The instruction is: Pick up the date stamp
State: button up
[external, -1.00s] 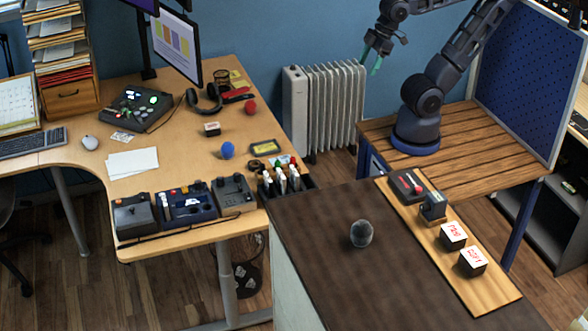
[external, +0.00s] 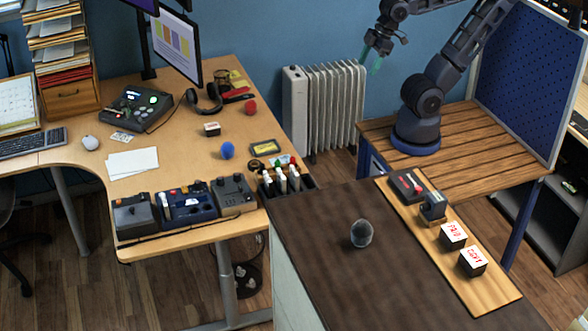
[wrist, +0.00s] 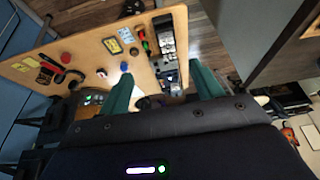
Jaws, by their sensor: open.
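A dark blue-grey upright stamp (external: 433,206), which looks like the date stamp, stands on the narrow wooden board (external: 485,290) on the dark counter. On the same board are a dark flat pad with red on it (external: 407,186) and two black blocks with red lettering on white tops, one reading PAID (external: 453,235) and another (external: 473,261) nearer the front. My gripper (external: 370,61) is high in front of the blue wall, above the radiator, far from the stamp. Its teal fingers are apart and empty, also in the wrist view (wrist: 163,85). I cannot make out the stamp in the wrist view.
A grey rounded object (external: 361,234) sits on the dark counter (external: 315,240). The desk (external: 185,100) at left holds devices, headphones and small items. A pen tray (external: 288,185) stands by the counter's corner. My arm stands on a slatted wooden table beside a blue pegboard (external: 525,80).

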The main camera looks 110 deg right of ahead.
jog(key=shift+o, duration=0.2)
dwell(0.3)
jog(key=w+a+r+n, duration=0.4)
jog(key=w+a+n, duration=0.5)
jog(key=a+n, duration=0.15)
jog(key=n, duration=2.6)
send_over(439, 195)
jog(key=s, duration=0.3)
notch_tip(439, 195, down, 6)
jog(key=r, duration=0.1)
jog(key=shift+m, duration=0.25)
jog(key=x, duration=1.1)
jog(key=c, duration=1.2)
jog(key=shift+o, duration=0.2)
